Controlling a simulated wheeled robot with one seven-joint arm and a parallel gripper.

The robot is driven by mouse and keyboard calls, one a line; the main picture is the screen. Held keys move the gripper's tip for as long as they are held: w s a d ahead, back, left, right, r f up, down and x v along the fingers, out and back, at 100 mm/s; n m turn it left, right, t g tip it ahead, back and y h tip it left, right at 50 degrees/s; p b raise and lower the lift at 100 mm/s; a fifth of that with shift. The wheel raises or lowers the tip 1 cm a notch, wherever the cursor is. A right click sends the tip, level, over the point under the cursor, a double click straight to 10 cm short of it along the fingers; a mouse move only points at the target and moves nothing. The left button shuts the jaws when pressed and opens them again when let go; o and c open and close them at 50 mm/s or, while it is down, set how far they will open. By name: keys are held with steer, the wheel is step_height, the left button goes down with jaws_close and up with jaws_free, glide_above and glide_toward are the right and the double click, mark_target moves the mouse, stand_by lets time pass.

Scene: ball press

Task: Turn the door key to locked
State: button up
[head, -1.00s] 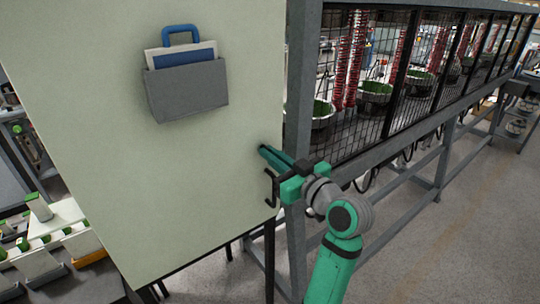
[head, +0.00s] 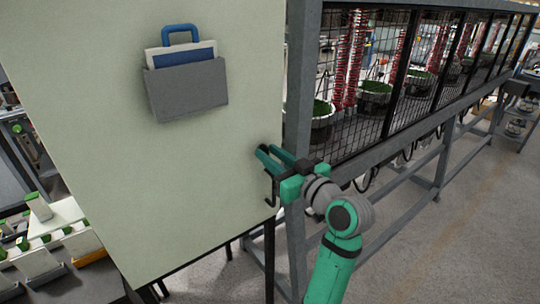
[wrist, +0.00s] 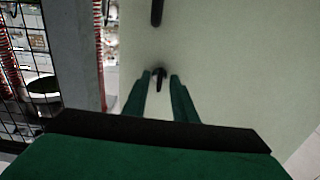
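The pale green door (head: 215,190) stands shut-looking at the left in the head view and fills the right of the wrist view (wrist: 235,60). The small black key (wrist: 160,77) shows on the door between my fingertips in the wrist view. A thin gap seems to lie on each side of it. In the head view the key is hidden by my gripper (head: 266,152), which points at the door near its right edge. My gripper also shows in the wrist view (wrist: 161,77), with its two green fingers parted. I cannot tell whether they touch the key.
A black door handle (wrist: 157,12) is close to the key; it shows below my gripper in the head view (head: 270,188). A grey post (head: 300,90) and black mesh fence (head: 365,130) run to the right. A grey document holder (head: 187,90) hangs higher on the door.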

steer(key=v, duration=1)
steer(key=shift+s+d, duration=0.2)
steer(key=shift+s, duration=0.1)
